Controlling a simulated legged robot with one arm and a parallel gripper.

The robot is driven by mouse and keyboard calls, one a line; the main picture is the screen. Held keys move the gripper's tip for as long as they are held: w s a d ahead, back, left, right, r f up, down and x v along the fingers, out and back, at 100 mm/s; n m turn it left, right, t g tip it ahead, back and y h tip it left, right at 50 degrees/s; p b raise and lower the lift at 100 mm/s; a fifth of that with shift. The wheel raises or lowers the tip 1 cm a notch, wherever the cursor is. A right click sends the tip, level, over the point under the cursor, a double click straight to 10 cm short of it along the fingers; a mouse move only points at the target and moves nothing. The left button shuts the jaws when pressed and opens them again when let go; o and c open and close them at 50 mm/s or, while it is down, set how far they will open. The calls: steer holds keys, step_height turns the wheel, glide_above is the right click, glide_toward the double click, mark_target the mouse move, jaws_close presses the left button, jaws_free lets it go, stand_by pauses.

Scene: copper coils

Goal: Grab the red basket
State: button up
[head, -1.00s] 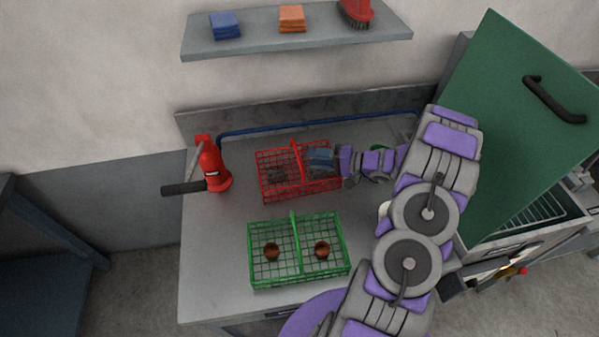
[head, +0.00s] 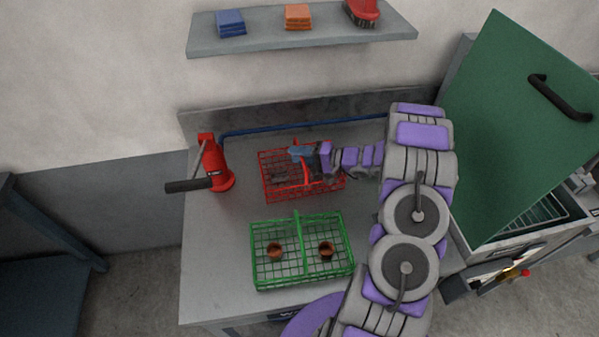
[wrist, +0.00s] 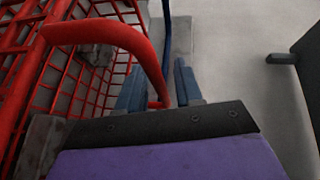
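The red basket (head: 272,189) is a wire basket with a red handle across its middle. It stands on the grey counter behind the green basket. My gripper (head: 300,153) reaches in from the right and is at the handle, over the basket. In the wrist view the red handle (wrist: 139,43) curves down between the two blue fingers of my gripper (wrist: 158,88). There is a visible gap between the fingers and they look open around the handle. The basket's wire side (wrist: 62,75) fills the left of that view. Contact with the handle cannot be told.
The green basket (head: 302,281) with two copper coils stands in front. A red device with a black handle (head: 216,165) is at the left. A blue pipe (head: 270,131) runs along the back wall. A green lid (head: 510,130) stands open at the right. A shelf (head: 270,44) hangs above.

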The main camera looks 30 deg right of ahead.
steer(key=shift+d, duration=0.4)
jaws_close()
steer(key=shift+s+a+f, duration=0.1)
steer(key=shift+a+f, duration=0.05)
steer(key=shift+a, duration=0.05)
stand_by(0.6)
